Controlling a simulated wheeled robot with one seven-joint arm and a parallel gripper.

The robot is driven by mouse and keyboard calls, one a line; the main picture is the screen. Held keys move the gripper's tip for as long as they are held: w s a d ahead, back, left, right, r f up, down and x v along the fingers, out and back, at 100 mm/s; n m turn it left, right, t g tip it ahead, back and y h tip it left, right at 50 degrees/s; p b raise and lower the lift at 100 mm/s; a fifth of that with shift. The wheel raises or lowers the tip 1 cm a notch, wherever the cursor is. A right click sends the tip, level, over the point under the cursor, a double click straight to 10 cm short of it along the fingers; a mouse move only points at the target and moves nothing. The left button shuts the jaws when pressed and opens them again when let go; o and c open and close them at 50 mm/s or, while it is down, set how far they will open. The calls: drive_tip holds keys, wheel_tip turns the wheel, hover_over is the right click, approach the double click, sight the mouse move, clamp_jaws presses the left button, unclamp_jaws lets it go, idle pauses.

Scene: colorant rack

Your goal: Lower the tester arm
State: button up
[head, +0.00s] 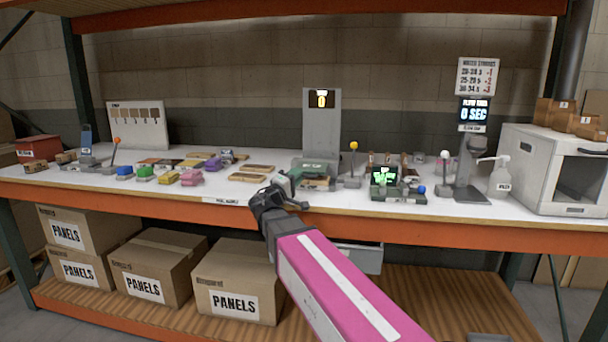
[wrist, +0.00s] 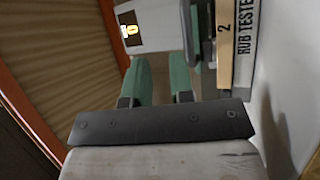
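The rub tester (head: 321,130) stands mid-bench as a tall grey panel with a lit 0 display. Low green and wooden parts lie at its foot. A lever with a yellow knob (head: 353,147) stands upright just right of it; I cannot tell which part is the tester arm. My gripper (head: 296,191) is at the bench's front edge, in front and left of the tester's foot. In the wrist view its green-padded fingers (wrist: 162,78) are apart with nothing held between them. The RUB TESTER label (wrist: 243,45) and a wooden strip (wrist: 226,45) marked 2 are close on the right.
Coloured blocks (head: 190,178) and wooden panels (head: 250,177) lie to the left. A green-lit device (head: 384,178), a timer stand (head: 470,165), a pump bottle (head: 499,178) and a white cabinet (head: 555,170) stand to the right. An orange beam (head: 130,203) edges the bench.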

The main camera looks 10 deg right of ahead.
drive_tip(key=s+a, duration=0.5)
drive_tip(key=shift+a, duration=0.1)
idle(0.3)
